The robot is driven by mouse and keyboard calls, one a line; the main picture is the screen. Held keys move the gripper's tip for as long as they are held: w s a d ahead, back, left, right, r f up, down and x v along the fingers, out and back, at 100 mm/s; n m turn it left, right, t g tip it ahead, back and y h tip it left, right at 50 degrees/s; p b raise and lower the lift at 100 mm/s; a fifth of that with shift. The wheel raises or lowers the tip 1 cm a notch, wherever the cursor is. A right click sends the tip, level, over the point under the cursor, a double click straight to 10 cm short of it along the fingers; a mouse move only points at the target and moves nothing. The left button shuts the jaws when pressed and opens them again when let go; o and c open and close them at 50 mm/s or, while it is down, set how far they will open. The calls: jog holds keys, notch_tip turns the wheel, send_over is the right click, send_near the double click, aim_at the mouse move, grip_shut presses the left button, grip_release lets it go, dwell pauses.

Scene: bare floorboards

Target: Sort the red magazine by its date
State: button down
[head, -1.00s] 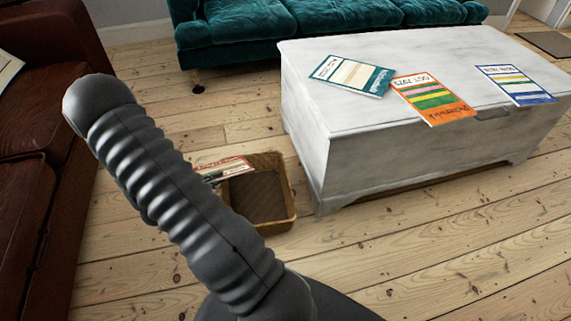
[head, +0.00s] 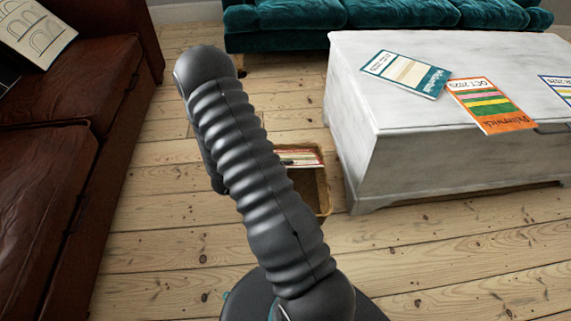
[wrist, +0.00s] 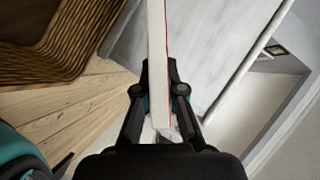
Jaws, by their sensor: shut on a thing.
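The red magazine (head: 305,157) shows as a narrow sloping cover with a red band, partly hidden behind my arm. In the head view it overlaps the back part of a brown wicker basket (head: 324,200) on the floor. In the wrist view the magazine (wrist: 157,30) is seen edge-on, a pale strip with a red line. My gripper (wrist: 159,88) is shut on its near end. The wicker basket (wrist: 45,45) is at upper left there, apart from the magazine. The magazine's date cannot be read.
A white chest (head: 385,95) stands right of the basket. On it lie a teal magazine (head: 405,75), an orange one (head: 490,105) marked OCT and a blue-edged one (head: 560,88), cut off. A brown sofa (head: 60,150) is left, a teal sofa (head: 290,25) behind.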

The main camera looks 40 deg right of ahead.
notch_tip(320, 180, down, 8)
jog(key=b, duration=0.5)
jog(key=c, duration=1.2)
grip_release()
jog(key=s+a+r+p, duration=0.2)
jog(key=s+a+r, duration=0.2)
jog(key=s+r, duration=0.1)
jog(key=shift+s+a+p, duration=0.15)
jog(key=shift+s+p, duration=0.25)
jog(key=shift+s, duration=0.15)
